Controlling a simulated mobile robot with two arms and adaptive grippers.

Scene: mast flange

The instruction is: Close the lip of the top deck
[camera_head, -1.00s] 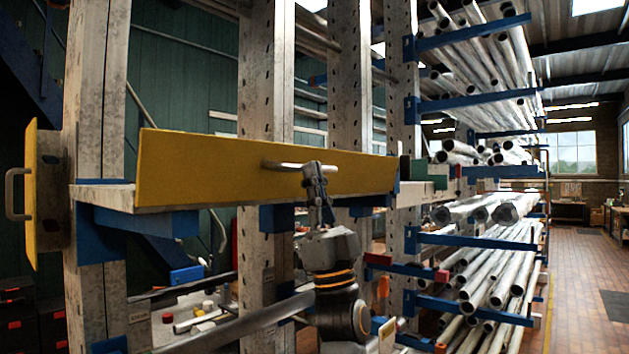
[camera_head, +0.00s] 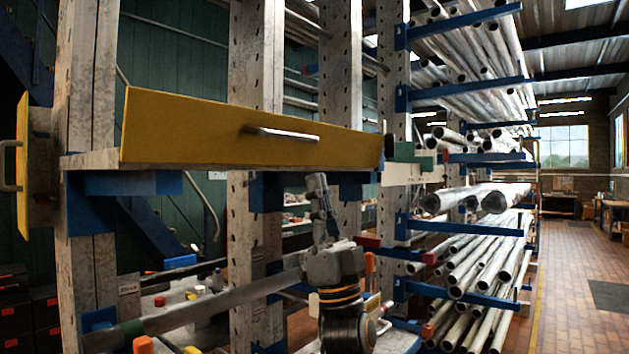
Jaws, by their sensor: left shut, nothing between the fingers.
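The lip of the top deck is a long yellow panel (camera_head: 200,125) with a silver bar handle (camera_head: 282,133) right of its middle. It stands up along the front edge of the deck (camera_head: 90,160), leaning slightly outward. My left gripper (camera_head: 316,182) is below the lip and its handle, apart from both. Its fingers point up and are shut with nothing between them. My right gripper is not in view.
A second yellow panel (camera_head: 22,165) with a handle stands at the far left by a steel upright. Uprights, blue arms and racked pipes (camera_head: 480,260) fill the middle and right. A tiled aisle (camera_head: 575,270) is clear at the right.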

